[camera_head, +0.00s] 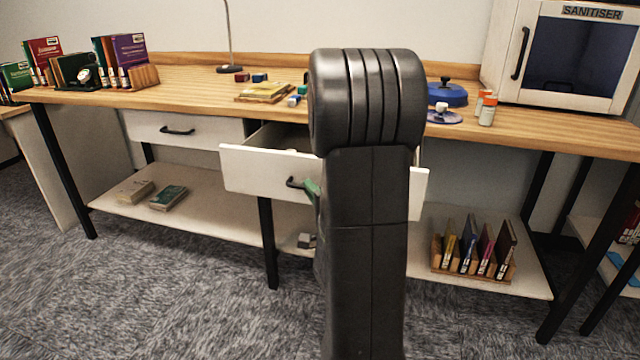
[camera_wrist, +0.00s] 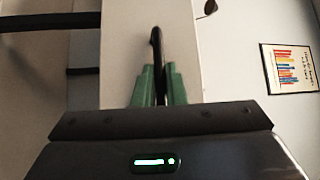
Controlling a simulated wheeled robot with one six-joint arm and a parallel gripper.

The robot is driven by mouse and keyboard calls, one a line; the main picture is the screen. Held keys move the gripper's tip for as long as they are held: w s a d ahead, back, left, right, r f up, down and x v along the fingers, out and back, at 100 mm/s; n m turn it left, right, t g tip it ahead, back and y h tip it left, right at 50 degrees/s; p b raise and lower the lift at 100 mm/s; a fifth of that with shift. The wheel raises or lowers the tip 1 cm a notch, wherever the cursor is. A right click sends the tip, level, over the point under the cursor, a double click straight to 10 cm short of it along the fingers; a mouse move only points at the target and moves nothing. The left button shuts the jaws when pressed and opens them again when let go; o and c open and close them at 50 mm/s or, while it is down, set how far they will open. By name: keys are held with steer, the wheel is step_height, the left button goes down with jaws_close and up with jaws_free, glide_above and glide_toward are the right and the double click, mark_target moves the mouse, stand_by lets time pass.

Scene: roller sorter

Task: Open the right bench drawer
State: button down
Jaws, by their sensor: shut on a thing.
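The right bench drawer (camera_head: 250,167) is white and stands pulled out from under the bench top, with part of its inside showing. My arm hides the middle of its front. Its dark handle (camera_head: 292,183) is at the left of my arm. My gripper (camera_head: 311,188) is at this handle, with only a bit of green finger showing. In the wrist view, the two green fingers of my gripper (camera_wrist: 158,88) are shut on the black handle (camera_wrist: 156,42), in front of the pale drawer front (camera_wrist: 122,45).
The left drawer (camera_head: 155,128) is shut. The wooden bench top (camera_head: 190,96) holds books, small blocks, a blue item (camera_head: 447,94) and a sanitiser cabinet (camera_head: 515,91). A low shelf (camera_head: 218,205) carries books and a rack (camera_head: 475,265). Carpet in front is clear.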

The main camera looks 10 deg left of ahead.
steer(key=s+b, duration=0.1)
steer(key=s, duration=0.6)
steer(key=shift+s+a, duration=0.1)
steer(key=c, duration=1.5)
jaws_free()
steer(key=shift+f, duration=0.1)
